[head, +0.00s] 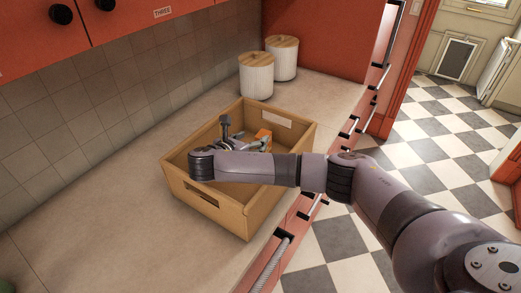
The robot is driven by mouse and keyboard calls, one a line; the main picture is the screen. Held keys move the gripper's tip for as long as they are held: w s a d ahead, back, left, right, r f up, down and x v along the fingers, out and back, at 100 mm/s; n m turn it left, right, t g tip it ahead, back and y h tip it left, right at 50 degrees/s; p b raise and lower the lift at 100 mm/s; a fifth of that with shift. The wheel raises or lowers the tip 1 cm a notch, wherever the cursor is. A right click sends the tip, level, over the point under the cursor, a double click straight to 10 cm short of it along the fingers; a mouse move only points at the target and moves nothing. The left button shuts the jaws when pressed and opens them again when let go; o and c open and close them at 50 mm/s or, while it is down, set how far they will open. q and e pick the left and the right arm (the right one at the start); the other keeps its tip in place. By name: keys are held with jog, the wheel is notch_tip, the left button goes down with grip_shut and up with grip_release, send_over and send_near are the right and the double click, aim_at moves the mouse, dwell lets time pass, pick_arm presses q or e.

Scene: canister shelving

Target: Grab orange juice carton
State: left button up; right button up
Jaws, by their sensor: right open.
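A small orange item (263,134), seemingly the orange juice carton, shows inside a wooden crate (178,187) on the counter. Only part of it is visible; my right arm and gripper cover the rest. My right gripper (243,139) is inside the crate's outline, just left of the orange item, and is open. Its fingers are small and partly hidden behind my wrist, so I cannot tell if they touch the item. My left gripper is not in view.
Two white ribbed canisters with wooden lids, a nearer one (256,77) and a farther one (283,60), stand behind the crate. A tiled wall (80,115) runs behind.

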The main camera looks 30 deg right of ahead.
aim_at(261, 136)
jog(key=x, duration=0.2)
jog(key=f+x, duration=0.1)
jog(key=x, duration=0.5)
jog(key=shift+w+a+f, duration=0.1)
jog(key=shift+a+f, duration=0.2)
jog(key=shift+f, duration=0.05)
jog(key=shift+w+d+f, duration=0.25)
jog(key=shift+d, duration=0.05)
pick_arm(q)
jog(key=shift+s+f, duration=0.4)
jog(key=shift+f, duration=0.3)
pick_arm(e)
jog(key=shift+c, duration=0.4)
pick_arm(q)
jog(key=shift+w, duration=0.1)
pick_arm(e)
grip_shut()
